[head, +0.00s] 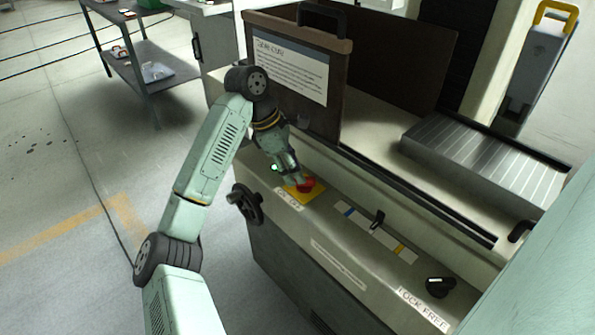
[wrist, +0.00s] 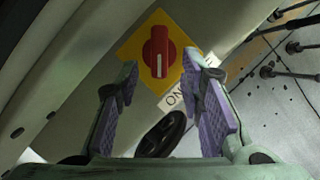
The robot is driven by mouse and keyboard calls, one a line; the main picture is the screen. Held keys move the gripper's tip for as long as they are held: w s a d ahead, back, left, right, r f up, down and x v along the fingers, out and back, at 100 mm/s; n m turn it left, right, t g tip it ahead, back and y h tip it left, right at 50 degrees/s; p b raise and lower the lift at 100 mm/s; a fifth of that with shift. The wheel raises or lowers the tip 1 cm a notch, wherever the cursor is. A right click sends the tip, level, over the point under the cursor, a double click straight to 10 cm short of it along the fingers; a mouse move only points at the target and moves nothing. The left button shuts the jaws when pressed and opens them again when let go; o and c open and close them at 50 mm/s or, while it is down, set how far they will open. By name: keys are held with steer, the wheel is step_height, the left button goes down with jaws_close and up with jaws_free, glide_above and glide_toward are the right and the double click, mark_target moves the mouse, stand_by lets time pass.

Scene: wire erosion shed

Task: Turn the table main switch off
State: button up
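The main switch is a red rotary knob (head: 307,184) on a yellow plate (head: 291,190), set on the machine's front ledge. In the wrist view the red knob (wrist: 155,55) shows clearly on the yellow plate (wrist: 131,48), with a white mark at its lower end. An ON/OFF label (head: 288,199) lies beside the plate; in the wrist view the label (wrist: 174,99) is partly hidden by the right finger. My gripper (head: 293,178) is over the switch. In the wrist view its two purple-padded fingers (wrist: 162,72) are wide apart and empty, with the knob between and beyond their tips; contact cannot be told.
A black handwheel (head: 246,203) sticks out of the machine front below the label. A small lever (head: 378,219) and a black LOCK/FREE knob (head: 439,287) sit further right on the ledge. A brown panel with a sign (head: 290,72) stands upright just behind my gripper. A green light (head: 274,167) shows beside it.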

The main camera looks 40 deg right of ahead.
steer(key=shift+x, duration=1.25)
steer(key=shift+c, duration=0.4)
jaws_close()
